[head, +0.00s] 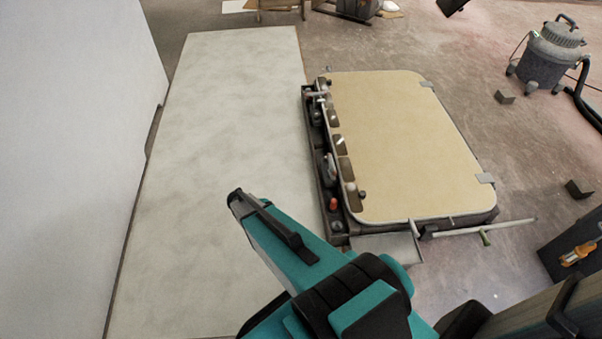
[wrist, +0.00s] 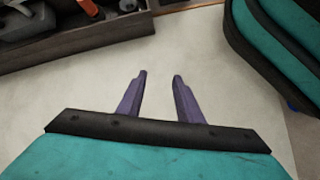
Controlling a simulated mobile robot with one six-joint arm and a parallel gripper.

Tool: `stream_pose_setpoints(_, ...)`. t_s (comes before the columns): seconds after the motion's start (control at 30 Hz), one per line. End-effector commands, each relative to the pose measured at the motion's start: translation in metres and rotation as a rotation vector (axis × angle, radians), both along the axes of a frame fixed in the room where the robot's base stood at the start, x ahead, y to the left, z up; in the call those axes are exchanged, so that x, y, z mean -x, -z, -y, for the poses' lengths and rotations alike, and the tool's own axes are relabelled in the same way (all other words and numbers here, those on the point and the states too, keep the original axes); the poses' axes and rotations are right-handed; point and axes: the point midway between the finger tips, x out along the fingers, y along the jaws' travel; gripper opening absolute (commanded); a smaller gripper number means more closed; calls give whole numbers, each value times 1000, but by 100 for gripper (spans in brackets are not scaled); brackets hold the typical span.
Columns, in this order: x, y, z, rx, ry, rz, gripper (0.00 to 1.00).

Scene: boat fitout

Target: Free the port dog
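A tan hatch-like panel (head: 395,140) with a pale rim lies on a dark frame right of centre in the head view. Small fittings sit along its left edge, including dark plates with knobs (head: 345,168). Grey tabs (head: 486,178) sit on its right edge. I cannot tell which fitting is the port dog. My gripper (wrist: 158,78) shows in the wrist view with two purple fingers apart and nothing between them, above a pale surface. In the head view my arm reaches over the pale board, left of the panel; the fingers are not clear there.
A dark tray (head: 326,185) of tools runs along the panel's left side; its corner shows in the wrist view (wrist: 120,32). A long pale board (head: 215,120) lies left of it, mostly clear. A rod (head: 485,228) sticks out at the panel's near right corner. A vacuum (head: 550,58) stands far right.

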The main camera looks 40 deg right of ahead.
Motion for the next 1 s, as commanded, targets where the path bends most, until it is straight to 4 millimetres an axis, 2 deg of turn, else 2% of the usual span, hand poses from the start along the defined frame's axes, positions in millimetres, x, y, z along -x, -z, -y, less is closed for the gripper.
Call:
stream_pose_setpoints(0.03,18,-2,-14,-17,32,12,33)
stream_pose_setpoints(0.1,35,1,-31,-40,87,30,33)
stream_pose_setpoints(0.3,86,1,-79,-100,253,72,33)
stream_pose_setpoints(0.6,155,-9,-142,-167,508,100,33)
stream_pose_setpoints(0.8,178,-14,-165,-185,616,105,33)
stream_pose_setpoints(1.0,182,-15,-170,-189,642,105,33)
